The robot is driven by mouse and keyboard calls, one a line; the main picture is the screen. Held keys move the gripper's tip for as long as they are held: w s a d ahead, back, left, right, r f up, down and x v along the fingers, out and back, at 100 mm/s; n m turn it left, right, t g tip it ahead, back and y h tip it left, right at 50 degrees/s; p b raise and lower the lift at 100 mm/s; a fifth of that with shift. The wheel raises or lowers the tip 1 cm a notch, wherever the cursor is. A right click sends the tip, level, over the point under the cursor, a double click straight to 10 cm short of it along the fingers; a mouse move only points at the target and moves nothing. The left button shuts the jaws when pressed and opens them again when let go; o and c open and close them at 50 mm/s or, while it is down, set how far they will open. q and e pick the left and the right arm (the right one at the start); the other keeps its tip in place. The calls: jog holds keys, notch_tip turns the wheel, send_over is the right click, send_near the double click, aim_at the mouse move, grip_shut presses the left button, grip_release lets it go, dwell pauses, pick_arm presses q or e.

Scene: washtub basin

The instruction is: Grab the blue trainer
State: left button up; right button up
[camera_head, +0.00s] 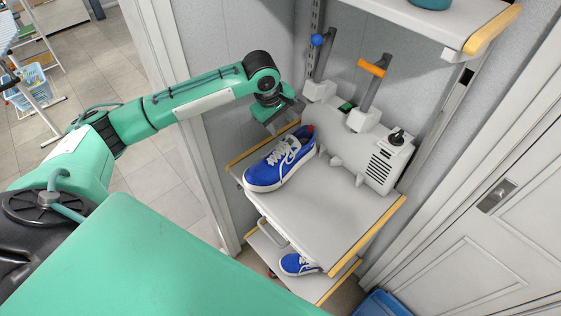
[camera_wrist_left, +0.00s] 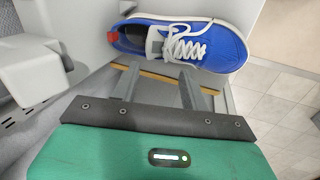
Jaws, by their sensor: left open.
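A blue trainer (camera_head: 266,173) with white laces, a white side stripe and a red heel patch sits upright on the grey middle shelf (camera_head: 335,205). In the left wrist view the trainer (camera_wrist_left: 226,46) lies sideways across the top, just beyond the fingertips. My left gripper (camera_head: 284,122) is at the far left side of the trainer, near its heel and slightly above. In the left wrist view its fingers (camera_wrist_left: 160,82) are apart with nothing between them. A second blue trainer (camera_head: 296,264) is on the lower shelf, partly hidden. My right gripper is out of view.
A grey device (camera_head: 372,150) with upright posts and an orange handle (camera_head: 371,68) stands right behind the trainer. A top shelf (camera_head: 425,22) overhangs at upper right. A door (camera_head: 490,190) is at right, a blue bin (camera_head: 382,304) below.

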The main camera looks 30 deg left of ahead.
aim_at(289, 141)
pick_arm(q)
jog(key=p+x, duration=0.2)
jog(key=x, duration=0.6)
jog(key=shift+w+f, duration=0.15)
jog(key=shift+w, duration=0.05)
jog(key=shift+w+f+p, duration=0.1)
jog(key=shift+f+p, duration=0.15)
jog(key=shift+p, duration=0.1)
jog(key=p+x, duration=0.1)
jog(key=x, duration=0.2)
jog(key=shift+w+d+f+p, duration=0.1)
jog(key=shift+d+f+p, duration=0.05)
jog(key=shift+p, duration=0.2)
jog(key=shift+w+f, duration=0.15)
jog(key=shift+f, duration=0.45)
jog(key=c, duration=0.8)
